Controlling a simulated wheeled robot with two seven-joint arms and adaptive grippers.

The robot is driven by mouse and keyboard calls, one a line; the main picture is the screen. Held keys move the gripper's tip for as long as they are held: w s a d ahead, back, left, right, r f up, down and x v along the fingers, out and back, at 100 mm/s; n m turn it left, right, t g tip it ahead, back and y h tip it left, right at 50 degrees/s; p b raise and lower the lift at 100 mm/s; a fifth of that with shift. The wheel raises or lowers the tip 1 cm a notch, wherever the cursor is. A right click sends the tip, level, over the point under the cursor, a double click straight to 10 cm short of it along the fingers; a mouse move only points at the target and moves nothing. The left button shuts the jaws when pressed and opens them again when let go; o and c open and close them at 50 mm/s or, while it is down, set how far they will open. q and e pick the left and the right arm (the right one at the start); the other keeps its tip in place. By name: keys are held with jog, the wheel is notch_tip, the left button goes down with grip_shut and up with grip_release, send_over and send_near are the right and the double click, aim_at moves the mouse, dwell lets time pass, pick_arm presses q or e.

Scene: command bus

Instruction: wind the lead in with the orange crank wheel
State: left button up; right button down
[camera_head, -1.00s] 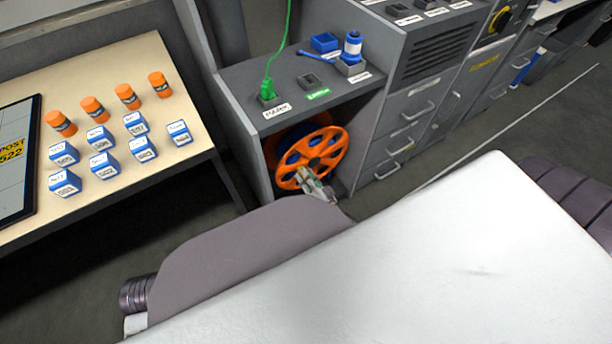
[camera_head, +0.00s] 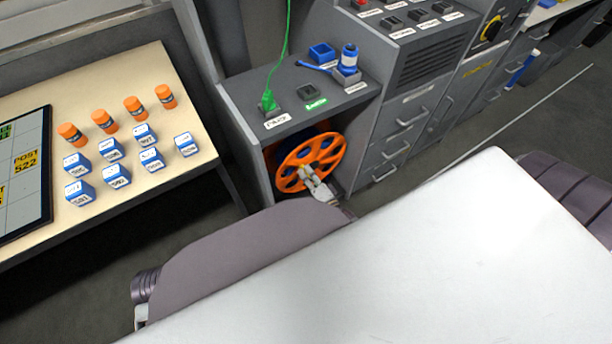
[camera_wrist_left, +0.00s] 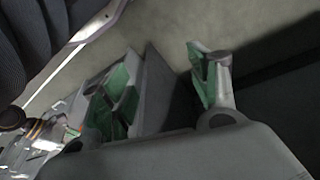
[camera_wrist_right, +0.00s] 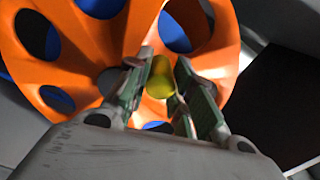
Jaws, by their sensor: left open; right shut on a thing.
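The orange crank wheel (camera_head: 322,146) with round holes sits upright in the open bay of the grey cabinet, in front of a blue drum. It fills much of the right wrist view (camera_wrist_right: 90,45). My right gripper (camera_head: 308,176) is at the wheel's lower part. In the right wrist view it is shut on a yellow crank knob (camera_wrist_right: 160,78). The green lead (camera_head: 285,55) comes down from above to a green plug (camera_head: 267,100) at a socket on the cabinet top. My left gripper (camera_wrist_left: 165,90) is open and empty over the floor; the head view does not show it.
A table (camera_head: 150,75) at left holds several orange canisters (camera_head: 135,106), several blue-and-white boxes (camera_head: 117,175) and a dark-framed board (camera_head: 30,180). Drawers (camera_head: 400,130) stand right of the bay.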

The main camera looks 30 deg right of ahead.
jog(key=shift+d+r+m, duration=0.35)
jog(key=shift+d+m, duration=0.05)
jog(key=shift+m, duration=0.4)
jog(key=c, duration=1.2)
grip_release()
jog(key=shift+s, duration=0.15)
jog(key=s, duration=1.1)
jog(key=shift+s+d, duration=0.35)
jog(key=shift+d, duration=0.1)
